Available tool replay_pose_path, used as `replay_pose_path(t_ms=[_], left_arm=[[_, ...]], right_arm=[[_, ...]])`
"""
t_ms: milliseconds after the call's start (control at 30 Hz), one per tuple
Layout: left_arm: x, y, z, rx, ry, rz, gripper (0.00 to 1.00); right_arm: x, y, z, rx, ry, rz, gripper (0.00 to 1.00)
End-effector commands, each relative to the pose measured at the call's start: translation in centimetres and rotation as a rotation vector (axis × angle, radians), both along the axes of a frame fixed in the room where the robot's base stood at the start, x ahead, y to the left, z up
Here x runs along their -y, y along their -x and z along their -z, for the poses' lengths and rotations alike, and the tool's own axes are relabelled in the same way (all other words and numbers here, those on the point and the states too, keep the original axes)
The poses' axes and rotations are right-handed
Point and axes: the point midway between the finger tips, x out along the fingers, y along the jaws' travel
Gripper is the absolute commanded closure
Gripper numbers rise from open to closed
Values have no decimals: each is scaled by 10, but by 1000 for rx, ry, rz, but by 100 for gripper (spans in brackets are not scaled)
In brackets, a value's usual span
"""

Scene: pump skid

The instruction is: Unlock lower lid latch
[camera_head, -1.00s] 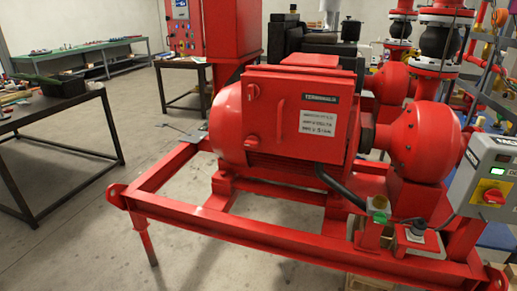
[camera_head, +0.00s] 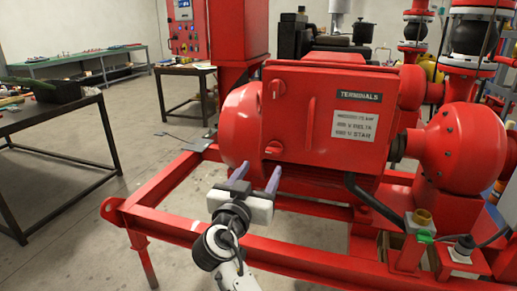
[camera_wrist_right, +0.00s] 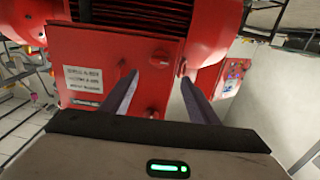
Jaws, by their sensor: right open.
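The red terminal box lid (camera_head: 330,115) faces me on the motor, with a "TERMINALS" label at its top right. The lower lid latch (camera_head: 272,150), a small red knob, sits at the lid's lower left. It also shows in the right wrist view (camera_wrist_right: 160,58), where the scene looks upside down. The upper latch (camera_head: 277,89) is at the lid's upper left. My right gripper (camera_head: 257,177) is open and empty, just below and in front of the lower latch. In the wrist view its fingers lie to either side of the latch; contact cannot be told. My left gripper is out of view.
The red skid frame (camera_head: 168,192) runs below and left of the motor. A bar handle (camera_head: 311,118) stands on the lid right of the latches. A black cable (camera_head: 372,198) leaves the box at lower right. A dark table (camera_head: 65,115) stands at left.

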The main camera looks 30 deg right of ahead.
Motion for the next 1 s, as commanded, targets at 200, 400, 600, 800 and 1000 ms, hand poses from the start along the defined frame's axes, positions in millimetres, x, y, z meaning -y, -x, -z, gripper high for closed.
replay_pose_path(t_ms=[200,400,600,800,1000], left_arm=[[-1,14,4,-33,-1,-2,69],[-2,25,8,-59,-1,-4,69],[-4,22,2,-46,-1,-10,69],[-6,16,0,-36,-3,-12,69],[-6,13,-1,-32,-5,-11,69]], right_arm=[[21,-18,-2,-2,1,2,45],[50,-43,-2,-2,2,0,45],[70,-60,0,-3,0,-1,45],[76,-66,1,-3,-2,-1,45],[76,-66,1,-3,-2,-2,45]])
